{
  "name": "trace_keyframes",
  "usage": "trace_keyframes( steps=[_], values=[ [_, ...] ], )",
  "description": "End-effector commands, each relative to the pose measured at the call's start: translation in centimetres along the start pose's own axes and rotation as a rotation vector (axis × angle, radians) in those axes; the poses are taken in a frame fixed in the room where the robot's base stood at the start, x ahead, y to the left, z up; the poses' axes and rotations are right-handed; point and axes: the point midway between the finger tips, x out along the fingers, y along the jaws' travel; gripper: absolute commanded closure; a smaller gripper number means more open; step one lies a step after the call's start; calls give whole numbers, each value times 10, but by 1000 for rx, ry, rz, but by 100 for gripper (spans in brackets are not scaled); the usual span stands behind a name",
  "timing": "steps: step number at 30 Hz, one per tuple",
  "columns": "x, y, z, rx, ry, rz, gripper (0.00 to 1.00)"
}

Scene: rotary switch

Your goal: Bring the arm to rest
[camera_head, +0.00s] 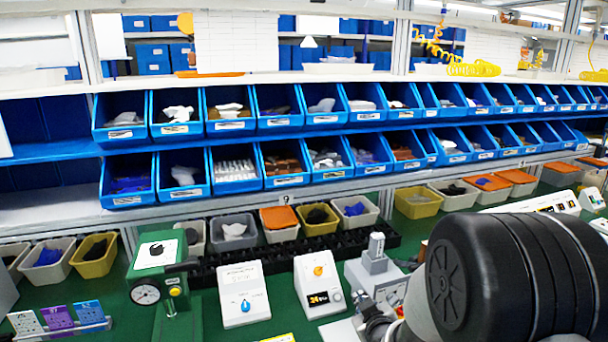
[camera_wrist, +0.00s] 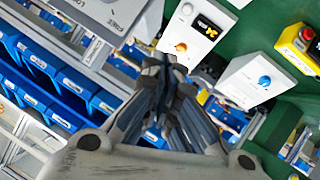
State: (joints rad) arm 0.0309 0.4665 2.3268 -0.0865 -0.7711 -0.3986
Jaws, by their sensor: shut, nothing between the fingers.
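My gripper (camera_wrist: 168,66) is shut and empty in the wrist view, its fingertips together and apart from the things behind them. Behind the tips is a white switch box with an orange knob (camera_wrist: 181,47) and a small display. A white box with a blue knob (camera_wrist: 264,80) lies to its right. In the head view the blue-knob box (camera_head: 243,294) and the orange-knob box (camera_head: 320,285) stand side by side on the green bench. My black arm fills the lower right there, and my gripper cannot be made out clearly.
A green stand with a dial gauge (camera_head: 146,292) is left of the boxes. A grey device with a post (camera_head: 376,262) stands right of them, close to my arm. Rows of blue bins (camera_head: 236,170) line the shelves behind. A yellow box with a red button (camera_wrist: 302,42) shows in the wrist view.

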Motion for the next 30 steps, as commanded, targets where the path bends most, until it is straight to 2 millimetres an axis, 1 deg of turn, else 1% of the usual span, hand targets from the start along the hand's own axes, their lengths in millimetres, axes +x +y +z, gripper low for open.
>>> trace_keyframes(
  steps=[1,4,8,9,10,11,12,14,15,17,18,21,24,25,27,30],
  values=[
    [-18,7,-14,22,-28,-4,100],
    [-55,13,-24,76,-118,-26,100],
    [-110,15,-29,150,-235,-51,100],
    [-129,14,-28,175,-272,-57,100],
    [-144,14,-28,192,-298,-62,100],
    [-159,13,-26,211,-325,-67,100],
    [-179,11,-24,234,-362,-73,100],
    [-210,7,-19,270,-416,-82,100],
    [-231,4,-15,293,-452,-88,100],
    [-261,-2,-7,328,-504,-96,100],
    [-280,-6,-2,349,-537,-101,100],
    [-321,-16,12,392,-609,-112,100],
    [-349,-25,24,421,-662,-119,100],
    [-355,-26,26,426,-674,-121,100],
    [-365,-29,30,436,-692,-123,100],
    [-370,-31,33,442,-706,-125,100]
  ],
)
